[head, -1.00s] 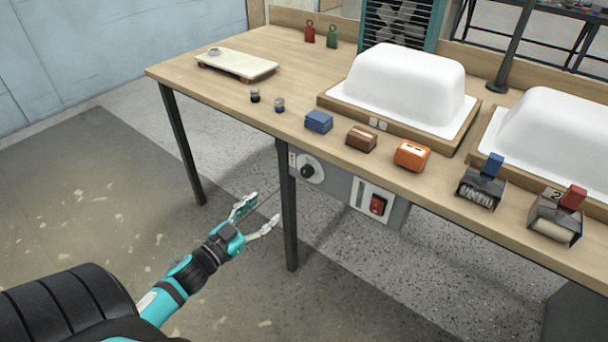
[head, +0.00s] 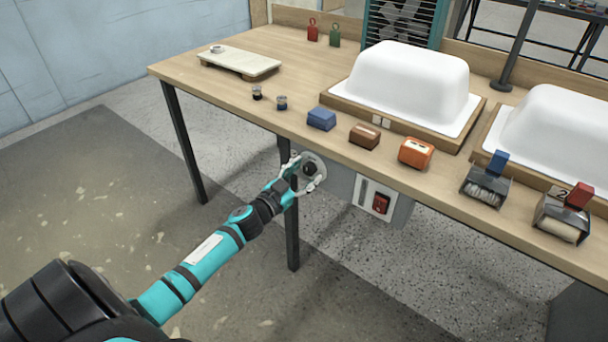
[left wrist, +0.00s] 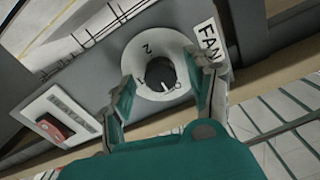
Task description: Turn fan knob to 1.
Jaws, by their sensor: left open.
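The fan knob (head: 310,168) is a black round knob on a pale round dial, set in a grey panel under the table's front edge. In the left wrist view the knob (left wrist: 160,76) has a white pointer mark toward the lower right, near a character that looks like 0. A letter-like mark shows at the dial's top, and a FAN label (left wrist: 208,45) sits beside it. My left gripper (head: 303,176) is open, with one finger on each side of the dial. Whether the fingers touch the knob cannot be told. My right gripper is not in view.
A red switch (head: 381,203) on a white plate sits right of the knob. A black table leg (head: 292,235) stands just below and left of the dial.

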